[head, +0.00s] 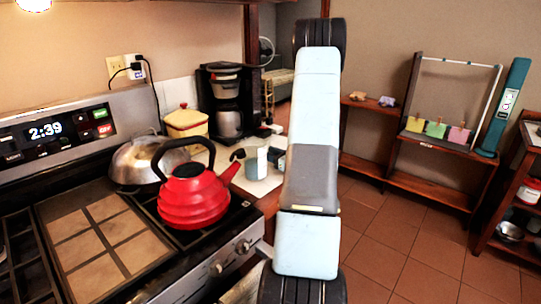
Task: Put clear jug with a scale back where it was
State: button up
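I cannot pick out a clear jug with a scale for certain. A small pale grey-blue vessel (262,161) stands on the counter behind the red kettle's spout; it is too small to tell whether it has a scale. My arm rises through the middle of the head view and covers part of the counter and floor behind it. My gripper does not show, so what it holds, if anything, is hidden.
A red kettle (193,200) and a metal domed lid or pan (140,160) sit on the stove (95,238). A yellow canister (187,125) and a coffee maker (227,100) stand behind. Wooden shelves (432,188) line the right wall; tiled floor (400,238) is open before them.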

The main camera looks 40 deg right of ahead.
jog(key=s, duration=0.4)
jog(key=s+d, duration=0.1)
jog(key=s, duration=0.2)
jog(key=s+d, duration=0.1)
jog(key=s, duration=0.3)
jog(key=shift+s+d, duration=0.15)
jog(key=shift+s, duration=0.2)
